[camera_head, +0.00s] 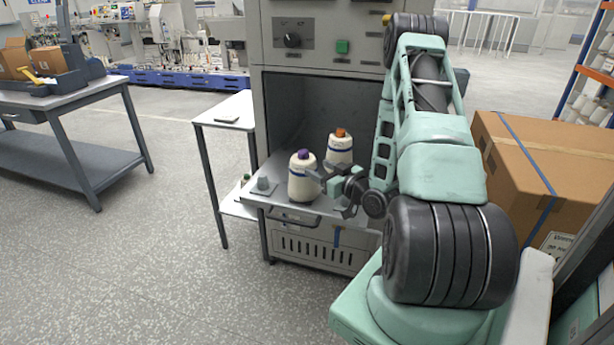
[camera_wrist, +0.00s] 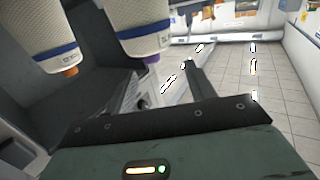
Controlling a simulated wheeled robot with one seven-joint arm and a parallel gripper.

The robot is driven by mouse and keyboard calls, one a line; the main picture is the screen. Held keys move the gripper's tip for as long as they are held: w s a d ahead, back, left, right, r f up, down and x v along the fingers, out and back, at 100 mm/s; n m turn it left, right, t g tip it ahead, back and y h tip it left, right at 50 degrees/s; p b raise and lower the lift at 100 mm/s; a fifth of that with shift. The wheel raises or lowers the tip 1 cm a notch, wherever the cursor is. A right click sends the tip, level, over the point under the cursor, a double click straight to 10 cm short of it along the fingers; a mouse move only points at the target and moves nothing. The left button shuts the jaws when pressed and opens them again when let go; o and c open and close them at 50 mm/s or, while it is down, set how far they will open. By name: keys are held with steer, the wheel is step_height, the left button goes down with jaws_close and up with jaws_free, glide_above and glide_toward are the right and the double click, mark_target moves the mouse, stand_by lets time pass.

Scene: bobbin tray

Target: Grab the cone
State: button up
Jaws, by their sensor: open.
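Two cream yarn cones stand upright on the grey shelf of a machine. The nearer cone, with a purple top (camera_head: 302,178), has a blue band and stands beside my gripper (camera_head: 332,188). The farther cone, with an orange top (camera_head: 340,150), stands behind it to the right. My gripper is open and empty, with its fingers to the right of the purple-topped cone; whether they touch it I cannot tell. In the wrist view the cones look upside down: the orange-topped one (camera_wrist: 38,35) at the left, the purple-topped one (camera_wrist: 142,32) right of it.
The shelf (camera_head: 285,213) juts from an open grey machine cabinet (camera_head: 300,110). A white side table (camera_head: 228,110) is at the left and a cardboard box (camera_head: 540,165) at the right.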

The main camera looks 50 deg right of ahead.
mark_target(307, 154)
steer(key=shift+m+t+h, duration=0.3)
steer(key=shift+h, duration=0.1)
steer(key=w+d+p, duration=0.1)
steer(key=w, duration=0.1)
steer(key=w+d+p, duration=0.1)
steer(key=w+d, duration=0.1)
steer(key=shift+w+r, duration=0.1)
steer(key=shift+w, duration=0.05)
steer(key=w, duration=0.1)
steer(key=w+p, duration=0.1)
steer(key=w, duration=0.1)
steer(key=w+p, duration=0.1)
steer(key=shift+w+d+r, duration=0.15)
steer(key=shift+w+r, duration=0.1)
steer(key=shift+w, duration=0.15)
steer(key=shift+w+f, duration=0.1)
steer(key=shift+w, duration=0.3)
jaws_close()
